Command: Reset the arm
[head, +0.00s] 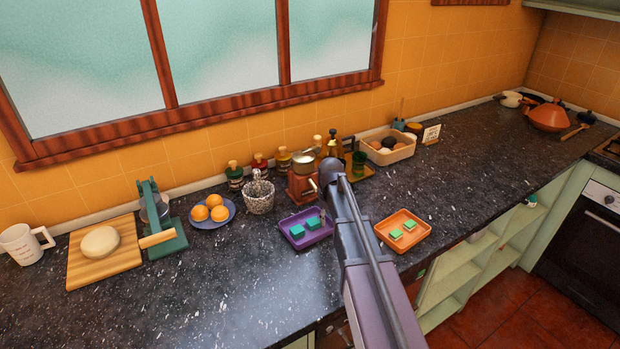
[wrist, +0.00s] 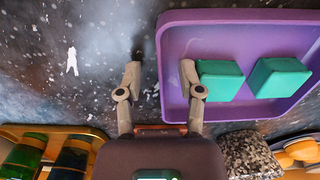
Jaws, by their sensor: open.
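My gripper (wrist: 162,76) is open and empty in the wrist view. Its left finger is over the dark counter. Its right finger is over the edge of the purple tray (wrist: 205,34), close beside a teal block (wrist: 221,82); whether they touch I cannot tell. A second teal block (wrist: 279,78) sits in the same tray.
An orange tray (head: 403,245) with two green blocks (head: 402,230) lies right of my arm. A red grinder (head: 301,187), a speckled pot (head: 259,197) and several bottles stand behind. A plate of oranges (head: 211,213) is left. The front-left counter is clear.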

